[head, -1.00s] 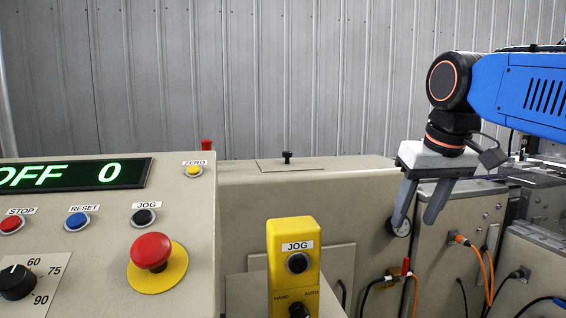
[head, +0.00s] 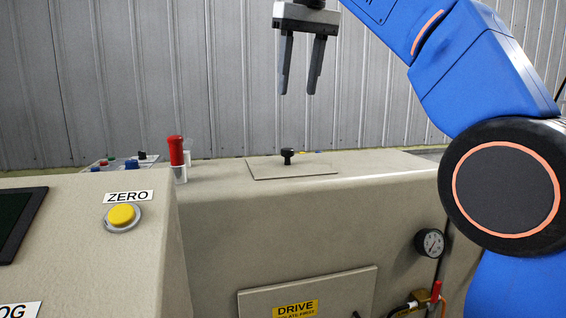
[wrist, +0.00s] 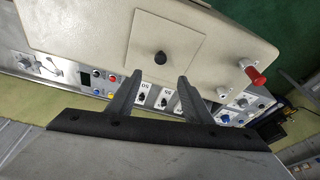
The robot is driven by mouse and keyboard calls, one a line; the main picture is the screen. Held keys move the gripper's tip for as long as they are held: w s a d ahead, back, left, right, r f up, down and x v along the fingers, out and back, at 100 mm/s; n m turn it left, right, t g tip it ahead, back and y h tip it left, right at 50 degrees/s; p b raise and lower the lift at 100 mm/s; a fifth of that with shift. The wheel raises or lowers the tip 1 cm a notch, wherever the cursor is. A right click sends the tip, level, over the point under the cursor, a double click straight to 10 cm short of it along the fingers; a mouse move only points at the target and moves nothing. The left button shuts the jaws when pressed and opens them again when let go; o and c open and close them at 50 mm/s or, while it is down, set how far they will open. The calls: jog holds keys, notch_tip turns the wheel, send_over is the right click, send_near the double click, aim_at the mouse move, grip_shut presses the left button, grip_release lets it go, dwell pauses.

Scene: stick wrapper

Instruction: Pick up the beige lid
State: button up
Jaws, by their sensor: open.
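The beige lid (head: 305,171) is a thin flat square plate with a black knob (head: 287,156) standing up from its middle. It lies on top of the beige machine housing (head: 360,172). My gripper (head: 297,93) is open and empty, pointing down, above the lid and clear of the knob in the head view. In the wrist view the lid (wrist: 179,38) and its knob (wrist: 161,58) lie beyond the fingertips of my gripper (wrist: 161,78), and nothing is between the fingers there but background.
A red-handled part (head: 176,152) stands left of the lid. A control panel with a yellow ZERO button (head: 122,215) is at the front left. A pressure gauge (head: 430,242) is on the housing's front. The housing top around the lid is mostly clear.

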send_near(288, 149)
jog(key=x, duration=0.5)
jog(key=shift+w+a, duration=0.15)
jog(key=shift+a, duration=0.05)
jog(key=shift+x, duration=2.6)
jog(key=shift+d, duration=0.15)
jog(key=shift+c, duration=0.7)
grip_shut()
